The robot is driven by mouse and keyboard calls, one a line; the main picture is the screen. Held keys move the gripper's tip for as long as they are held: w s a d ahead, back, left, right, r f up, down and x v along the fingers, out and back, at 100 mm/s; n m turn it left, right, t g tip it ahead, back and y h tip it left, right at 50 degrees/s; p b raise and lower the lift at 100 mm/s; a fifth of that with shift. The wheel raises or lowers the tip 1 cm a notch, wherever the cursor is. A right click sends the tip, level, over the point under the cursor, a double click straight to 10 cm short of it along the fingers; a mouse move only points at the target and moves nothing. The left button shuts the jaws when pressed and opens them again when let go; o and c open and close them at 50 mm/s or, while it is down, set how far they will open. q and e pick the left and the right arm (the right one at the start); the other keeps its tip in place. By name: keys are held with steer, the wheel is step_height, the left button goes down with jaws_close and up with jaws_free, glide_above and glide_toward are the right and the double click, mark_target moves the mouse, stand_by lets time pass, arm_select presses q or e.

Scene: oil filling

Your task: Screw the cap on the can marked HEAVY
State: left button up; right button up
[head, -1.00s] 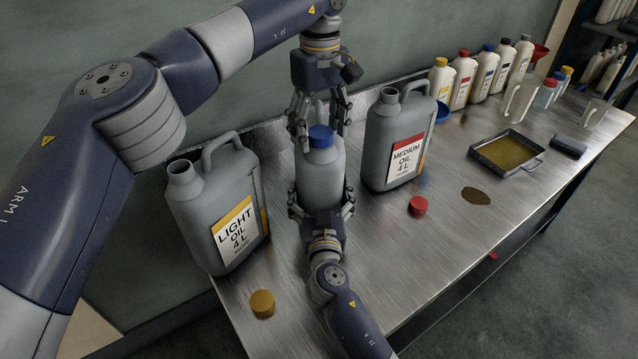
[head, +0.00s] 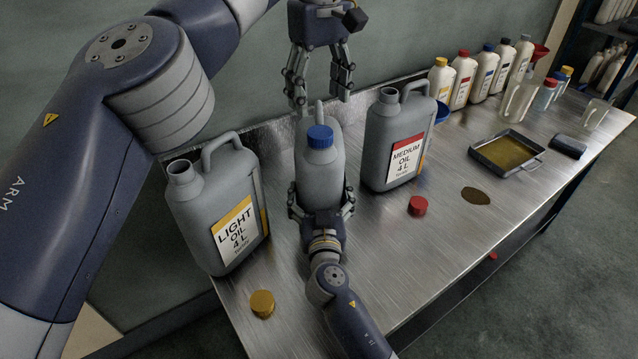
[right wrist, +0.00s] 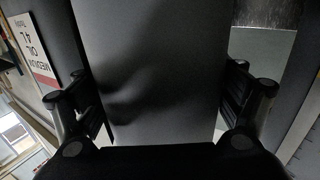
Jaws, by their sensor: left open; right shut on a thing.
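A grey can (head: 318,168) with a blue cap (head: 320,137) on its neck stands between two other cans. Its front label is hidden, so I cannot read the word HEAVY on it. My right gripper (head: 321,208) is shut around the lower body of this can from the front. In the right wrist view the can's dark grey side (right wrist: 155,70) fills the space between the fingers. My left gripper (head: 321,98) is open and empty above the blue cap, apart from it, fingers pointing down. Whether the cap is fully tight cannot be seen.
The uncapped LIGHT OIL can (head: 216,205) stands left, the uncapped MEDIUM OIL can (head: 396,140) right. A yellow cap (head: 262,304) and a red cap (head: 418,206) lie on the metal table (head: 400,260). An oil tray (head: 506,153) and an oil spill (head: 476,196) are farther right.

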steer(key=shift+r, duration=0.1)
steer(key=o, duration=1.9)
steer(key=s, duration=1.2)
steer(key=shift+d, duration=0.35)
